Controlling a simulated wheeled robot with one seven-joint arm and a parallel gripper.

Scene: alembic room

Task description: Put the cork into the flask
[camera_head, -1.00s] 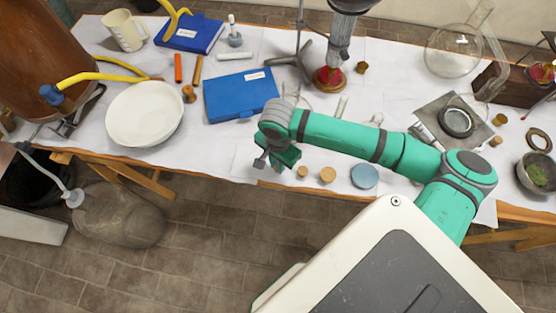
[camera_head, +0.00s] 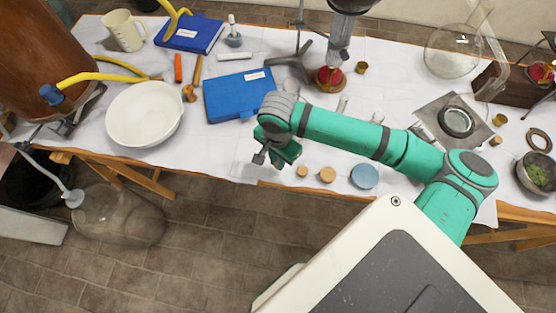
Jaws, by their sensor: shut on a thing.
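My gripper (camera_head: 284,159) is at the front edge of the white-covered table, left of centre, pointing down. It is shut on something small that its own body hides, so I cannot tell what. Two corks or cork-like discs, a small one (camera_head: 302,171) and a larger one (camera_head: 327,175), lie just right of it. Another small cork-like piece (camera_head: 361,67) stands farther back. A large clear round flask (camera_head: 452,52) is at the back right. A smaller flask with red contents (camera_head: 329,78) stands under the metal stand, behind my gripper. I cannot tell which flask the task means.
A blue case (camera_head: 238,95) and a white bowl (camera_head: 145,114) lie to the left. A blue-grey disc (camera_head: 364,176) lies at the front edge. My arm spans the table's right half and hides part of it. A glass carboy (camera_head: 120,215) stands on the floor.

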